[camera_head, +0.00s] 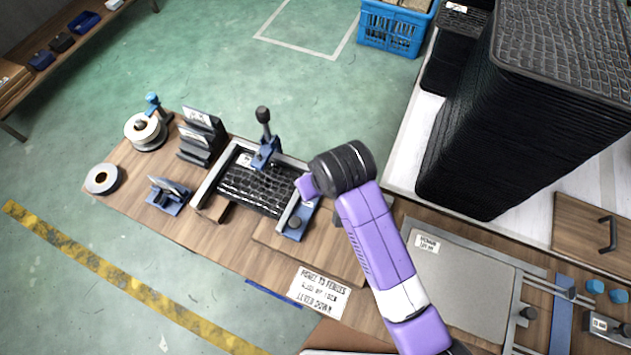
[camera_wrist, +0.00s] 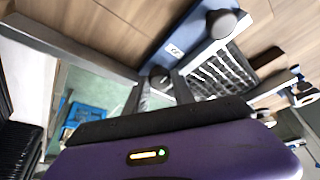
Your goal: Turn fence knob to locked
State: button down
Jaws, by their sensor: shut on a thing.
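A blue fence bracket (camera_head: 309,208) stands at the right end of the frame around a black textured panel (camera_head: 255,190). It also shows in the wrist view (camera_wrist: 190,38) with a small white label. One dark round knob (camera_wrist: 222,22) on the bracket is free of my gripper; it shows in the head view too (camera_head: 294,223). My gripper (camera_wrist: 160,86) is at the bracket's other end, its two dark fingers shut on a second dark knob (camera_wrist: 158,75). In the head view my purple hand hides that knob. I cannot read its lock position.
A blue clamp (camera_head: 265,153) with a tall black handle rises behind the panel. Card holders (camera_head: 201,140) and tape rolls (camera_head: 102,179) are at left. A printed sign (camera_head: 319,289) lies in front. A tall black panel stack (camera_head: 530,110) stands at right.

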jog(key=c, duration=1.3)
grip_release()
jog(key=shift+c, duration=0.2)
jog(key=v, duration=0.7)
jog(key=shift+r, duration=0.4)
jog(key=shift+s+d, duration=0.1)
